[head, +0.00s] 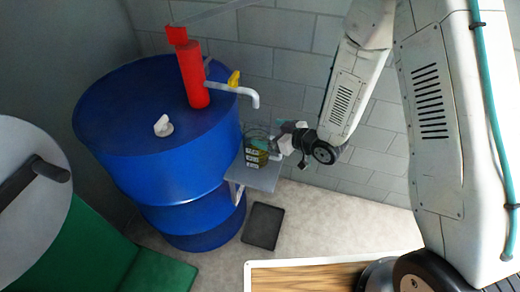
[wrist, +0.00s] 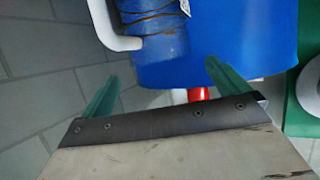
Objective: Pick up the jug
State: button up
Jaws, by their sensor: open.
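The small see-through container that I take for the jug (head: 257,155) shows dark and yellowish-green in the head view. It stands on a small grey shelf (head: 262,178) at the right side of a blue barrel (head: 160,185). My gripper (head: 284,141) is just to its right, close beside it; I cannot tell whether they touch. In the wrist view my gripper (wrist: 163,88) has its two teal fingers spread apart, with nothing clearly held between them.
A red hand pump (head: 194,75) with a white spout (head: 238,90) rises from the barrel, above the shelf. A white cap (head: 163,126) sits on the barrel top. A block wall (head: 285,45) is close behind. A dark mat (head: 263,225) lies on the floor. A wooden-topped surface (head: 310,278) is in front.

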aim_at(247, 129)
jog(key=x, duration=0.7)
jog(key=shift+w+a+f, duration=0.1)
jog(key=shift+w+f, duration=0.05)
jog(key=shift+f, duration=0.2)
jog(key=c, duration=1.4)
jog(key=shift+c, duration=0.2)
jog(key=shift+r, duration=0.1)
